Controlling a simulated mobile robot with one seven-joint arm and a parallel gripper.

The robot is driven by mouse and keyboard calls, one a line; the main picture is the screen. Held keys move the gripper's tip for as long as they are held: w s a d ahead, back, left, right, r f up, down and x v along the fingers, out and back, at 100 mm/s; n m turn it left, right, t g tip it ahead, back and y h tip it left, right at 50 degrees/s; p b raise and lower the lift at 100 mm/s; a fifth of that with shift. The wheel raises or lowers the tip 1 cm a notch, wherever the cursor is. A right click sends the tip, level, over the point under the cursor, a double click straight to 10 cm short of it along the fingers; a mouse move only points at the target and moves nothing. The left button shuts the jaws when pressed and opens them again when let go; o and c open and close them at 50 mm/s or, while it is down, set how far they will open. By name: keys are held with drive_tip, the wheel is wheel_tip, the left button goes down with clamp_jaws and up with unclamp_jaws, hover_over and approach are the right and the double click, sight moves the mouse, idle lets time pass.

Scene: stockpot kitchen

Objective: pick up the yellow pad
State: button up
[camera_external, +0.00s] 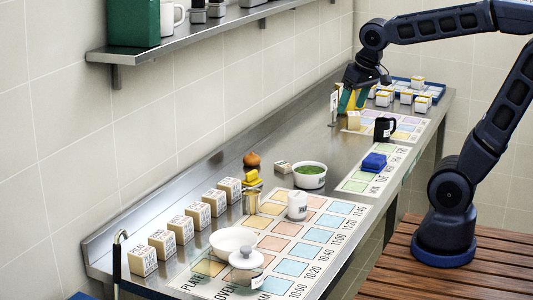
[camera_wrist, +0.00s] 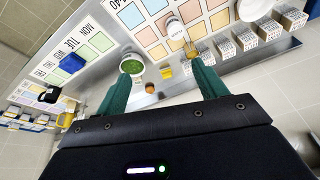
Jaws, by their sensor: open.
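The yellow pad (camera_external: 252,178) lies on the steel counter near the wall, below a brown-orange bun and left of the green-filled bowl. It looks like a small stacked yellow block; in the wrist view it is a small yellow patch (camera_wrist: 165,71) between my fingers but far beyond them. My gripper (camera_external: 350,100) is at the far end of the counter, well away from the pad. In the wrist view its two green fingers (camera_wrist: 160,90) are spread wide with nothing between them.
The green-filled bowl (camera_external: 310,177), bun (camera_external: 252,159) and small box (camera_external: 283,167) are near the pad. A blue pad (camera_external: 374,162) and black mug (camera_external: 384,129) lie right. Several boxes (camera_external: 181,229) line the wall.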

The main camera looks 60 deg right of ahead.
drive_tip(key=w+d+f+m+g, duration=0.15)
drive_tip(key=w+m, duration=0.25)
drive_tip(key=w, duration=0.6)
drive_tip(key=m+g+h, duration=0.3)
drive_tip(key=m+h, duration=0.1)
drive_tip(key=m, duration=0.9)
approach(251, 172)
drive_tip(key=x, duration=0.6)
drive_tip(key=shift+s+d+r, duration=0.1)
drive_tip(key=shift+s, duration=0.15)
drive_tip(key=shift+w+x, duration=0.15)
drive_tip(key=shift+x, duration=1.2)
drive_tip(key=shift+w+x, duration=0.15)
drive_tip(key=shift+x, duration=1.25)
drive_tip(key=c, duration=1.1)
